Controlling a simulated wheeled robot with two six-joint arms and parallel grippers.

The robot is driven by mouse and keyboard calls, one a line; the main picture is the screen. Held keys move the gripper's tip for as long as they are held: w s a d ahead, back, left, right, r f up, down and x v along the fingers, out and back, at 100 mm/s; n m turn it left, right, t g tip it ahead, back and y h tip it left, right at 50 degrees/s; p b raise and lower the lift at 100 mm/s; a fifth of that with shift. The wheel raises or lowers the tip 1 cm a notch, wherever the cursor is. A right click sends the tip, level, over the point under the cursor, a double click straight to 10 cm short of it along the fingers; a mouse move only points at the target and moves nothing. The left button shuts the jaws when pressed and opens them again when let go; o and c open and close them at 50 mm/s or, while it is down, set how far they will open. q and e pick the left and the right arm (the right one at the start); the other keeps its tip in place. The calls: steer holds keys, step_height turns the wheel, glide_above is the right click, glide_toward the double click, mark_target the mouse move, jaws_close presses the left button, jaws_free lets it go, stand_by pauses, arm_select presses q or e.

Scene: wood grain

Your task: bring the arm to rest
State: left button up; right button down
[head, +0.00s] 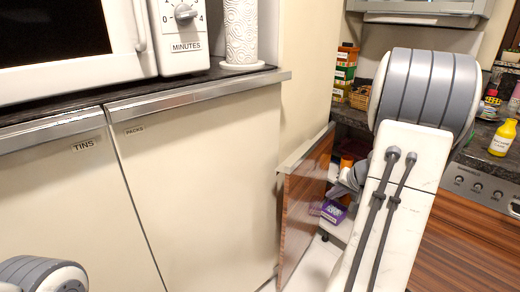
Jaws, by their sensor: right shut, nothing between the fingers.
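My right arm fills the right side of the head view. Its gripper (345,183) shows only in small part as grey pieces behind the white arm link, beside an open wood-fronted cupboard door (303,208). The gripper is shut with nothing in it. Whether it touches the door or shelf, I cannot tell. Only grey and white parts of my left arm show at the bottom left corner; the left gripper is out of view.
Behind the door, a purple box (333,211) sits in the cupboard. A microwave (75,45) and a paper roll (241,32) stand on the left counter above closed cupboards (200,180). A yellow bottle (503,137) stands on the right counter.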

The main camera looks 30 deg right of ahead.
steer(key=w+a+r+n+g+y, duration=0.1)
steer(key=a+n+y, duration=0.15)
steer(key=a, duration=0.75)
steer(key=w+a+n+g+y, duration=0.1)
steer(key=w+a+n, duration=0.15)
steer(key=a, duration=0.75)
steer(key=w+a+r+n+g+y, duration=0.1)
steer(key=a+n, duration=0.2)
steer(key=a, duration=0.7)
steer(key=s+a+n+g, duration=0.3)
steer(key=s+a+n, duration=0.2)
steer(key=s+a, duration=0.55)
steer(key=s+a+n+g+h, duration=0.1)
steer(key=s+a+n+h, duration=0.1)
steer(key=s+a+n, duration=0.6)
step_height(320, 180, up, 18)
steer(key=s+d+m+p, duration=0.2)
steer(key=m+p, duration=0.1)
steer(key=p, duration=1.4)
steer(key=shift+f, duration=0.2)
steer(key=shift+d, duration=0.15)
